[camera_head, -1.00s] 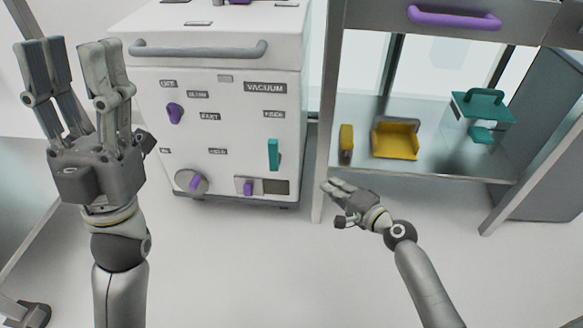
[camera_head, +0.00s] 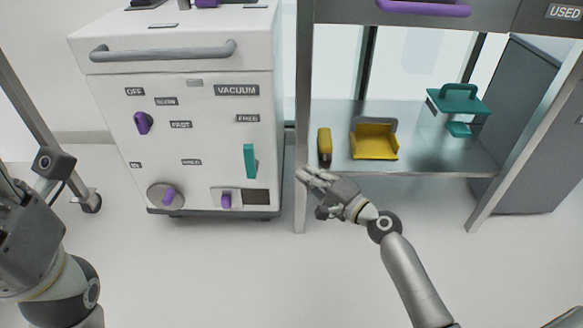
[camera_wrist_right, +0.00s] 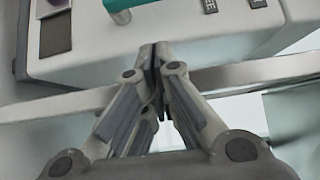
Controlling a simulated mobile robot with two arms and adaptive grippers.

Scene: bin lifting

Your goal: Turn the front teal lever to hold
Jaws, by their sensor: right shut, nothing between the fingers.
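The teal lever (camera_head: 250,160) is a slim upright bar on the white machine's front (camera_head: 110,100), below a label that seems to read FREE. Another small label sits left of it, too blurred to read surely. In the right wrist view a teal piece (camera_wrist_right: 122,6) shows at the top edge, beyond the fingertips. My right gripper (camera_head: 303,175) is to the right of the lever, apart from it, near the rack's post. Its fingers meet in the right wrist view (camera_wrist_right: 157,52), with nothing between them. My left gripper (camera_head: 25,235) is cut off at the left edge; its fingertips are not visible.
Purple knobs (camera_head: 142,122) and a grey handle (camera_head: 165,50) are on the machine. The rack's post (camera_head: 303,100) stands close to my right gripper. Its shelf (camera_head: 400,120) holds yellow (camera_head: 375,143) and teal (camera_head: 457,105) items. The floor in front is clear.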

